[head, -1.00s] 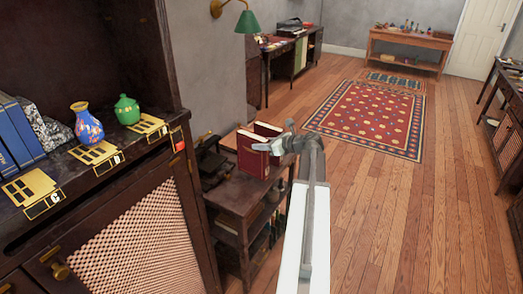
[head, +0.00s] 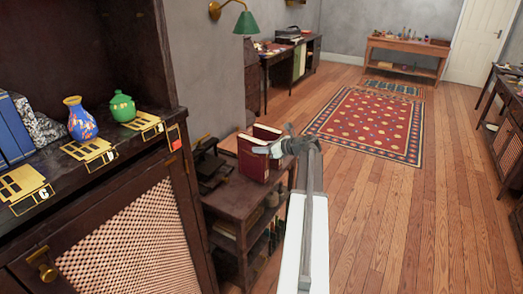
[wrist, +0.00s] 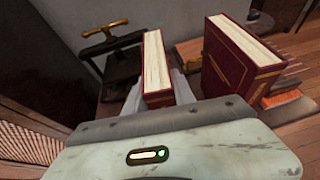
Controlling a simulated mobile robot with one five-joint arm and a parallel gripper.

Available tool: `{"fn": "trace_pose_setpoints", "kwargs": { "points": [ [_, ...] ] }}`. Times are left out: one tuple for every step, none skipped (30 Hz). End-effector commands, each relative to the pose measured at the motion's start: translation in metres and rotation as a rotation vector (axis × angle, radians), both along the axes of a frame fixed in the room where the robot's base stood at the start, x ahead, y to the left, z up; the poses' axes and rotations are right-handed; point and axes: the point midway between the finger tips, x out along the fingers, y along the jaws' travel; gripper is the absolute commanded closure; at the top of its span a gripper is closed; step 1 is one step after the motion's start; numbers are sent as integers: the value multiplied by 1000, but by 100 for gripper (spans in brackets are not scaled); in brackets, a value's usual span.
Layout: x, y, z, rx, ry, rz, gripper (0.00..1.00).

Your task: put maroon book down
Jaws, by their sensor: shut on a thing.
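A maroon book (head: 251,163) with cream pages stands upright at the small dark side table (head: 232,201). My gripper (head: 262,149) reaches it from the right and is shut on it. In the wrist view the held maroon book (wrist: 158,97) stands between my fingers, page edges up. I cannot tell whether its bottom edge touches the table top. A second maroon book (head: 266,131) with gold lines stands just behind it. It also shows to the right of the held book in the wrist view (wrist: 234,62), with a gap between them.
The dark cabinet (head: 110,215) at left carries a blue vase (head: 81,121) and a green jar (head: 122,107). Wooden floor and a red rug (head: 370,122) are clear at right.

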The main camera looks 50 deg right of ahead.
Motion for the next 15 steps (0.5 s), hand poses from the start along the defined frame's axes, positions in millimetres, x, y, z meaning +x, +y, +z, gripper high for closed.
{"fn": "trace_pose_setpoints", "kwargs": {
  "points": [
    [0,0,-1,1,-2,0,100],
    [0,0,-2,1,-2,0,100],
    [0,0,-2,0,0,0,64],
    [0,0,-2,0,0,0,55],
    [0,0,-2,0,0,0,47],
    [0,0,-2,0,0,0,47],
    [0,0,-2,0,0,1,47],
    [0,0,-2,0,0,1,47],
    [0,0,-2,0,0,1,47],
    [0,0,-2,0,0,1,47],
    [0,1,-2,0,0,1,47],
    [0,1,-2,0,0,1,47],
    [0,1,-2,0,0,1,47],
    [1,1,-1,0,0,1,47],
    [1,1,1,0,0,1,47]
  ]
}}
